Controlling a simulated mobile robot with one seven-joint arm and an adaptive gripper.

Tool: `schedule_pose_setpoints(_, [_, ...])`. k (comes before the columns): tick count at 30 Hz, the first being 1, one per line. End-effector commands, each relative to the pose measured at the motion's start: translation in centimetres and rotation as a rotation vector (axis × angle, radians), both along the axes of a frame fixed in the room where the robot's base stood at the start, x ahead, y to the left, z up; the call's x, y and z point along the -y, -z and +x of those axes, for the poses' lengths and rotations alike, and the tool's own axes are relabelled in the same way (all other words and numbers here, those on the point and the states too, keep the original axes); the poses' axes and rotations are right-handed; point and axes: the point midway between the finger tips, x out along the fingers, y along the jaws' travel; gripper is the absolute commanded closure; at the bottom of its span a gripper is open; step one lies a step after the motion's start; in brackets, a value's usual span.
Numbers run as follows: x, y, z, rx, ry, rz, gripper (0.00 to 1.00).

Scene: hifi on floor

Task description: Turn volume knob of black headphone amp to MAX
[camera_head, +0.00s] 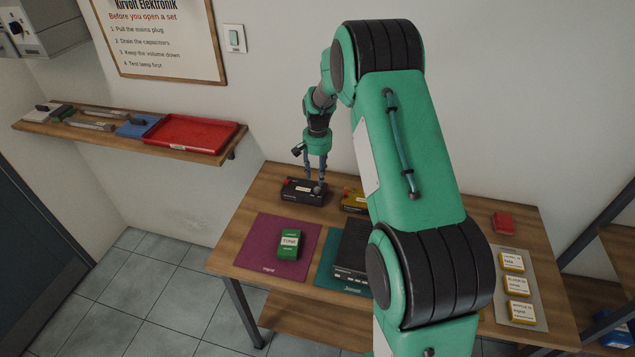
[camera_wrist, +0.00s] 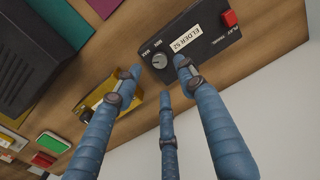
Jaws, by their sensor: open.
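A small black box (camera_head: 299,194), which fits the black headphone amp, sits at the back left of the wooden table. In the wrist view, the black headphone amp (camera_wrist: 207,47) has a white name label, a red switch (camera_wrist: 230,18) and a grey round volume knob (camera_wrist: 159,61) with MIN and MAX marks beside it. The knob's exact setting is too small to read. My gripper (camera_head: 315,184) points down over the knob end of the box. In the wrist view, its blue fingers (camera_wrist: 160,78) are open and spread around the knob; I cannot tell whether they touch it.
A yellow box (camera_head: 355,201) stands just right of the amp. A larger black unit (camera_head: 350,247) is on a teal mat (camera_head: 325,262). A green pedal (camera_head: 289,243) lies on a purple mat (camera_head: 261,239). A red tray (camera_head: 190,132) is on the wall shelf.

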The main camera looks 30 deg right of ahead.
Motion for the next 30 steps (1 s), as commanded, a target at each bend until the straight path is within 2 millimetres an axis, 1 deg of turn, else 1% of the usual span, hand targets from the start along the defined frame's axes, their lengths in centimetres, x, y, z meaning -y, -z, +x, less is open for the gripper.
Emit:
schedule_pose_setpoints(1, [0.0,-1.0,0.1,0.002,0.000,-0.001,0.60])
schedule_pose_setpoints(3, [0.0,-2.1,0.1,0.003,0.000,-0.001,0.60])
schedule_pose_setpoints(6, [0.0,-3.4,0.0,0.002,0.000,-0.001,0.60])
schedule_pose_setpoints(12, [0.0,-5.2,0.0,0.001,0.000,-0.001,0.60])
schedule_pose_setpoints(17, [0.0,-5.7,0.0,0.001,0.000,-0.001,0.60])
schedule_pose_setpoints(30, [0.0,-5.7,0.0,0.000,0.000,0.000,0.60])
